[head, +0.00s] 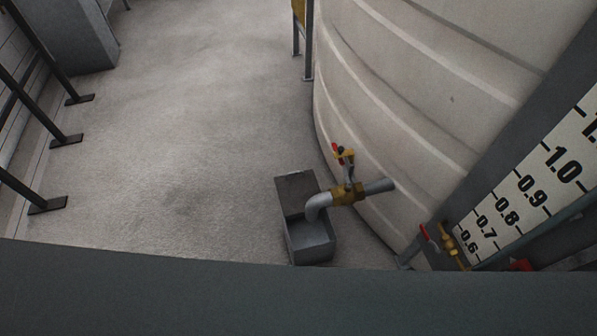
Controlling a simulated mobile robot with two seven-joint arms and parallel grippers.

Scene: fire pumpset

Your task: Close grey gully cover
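The grey gully (330,240) is a small box on the floor at the lower middle of the head view, beside the big tank. A flat darker grey panel, which looks like the gully cover (294,188), lies at its far end. The near part of the box looks recessed, with a grey face at its near side. A grey outlet pipe (318,204) bends down over the middle of the box and hides part of it. I cannot tell exactly how far the cover is open. Neither of my grippers is in view.
A ribbed cream tank (420,90) fills the right. A brass valve with a red handle (345,175) sits on the pipe above the gully. A level gauge board (530,185) and a second valve (445,242) stand at the right. Dark posts (40,115) line the left; the floor between is clear.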

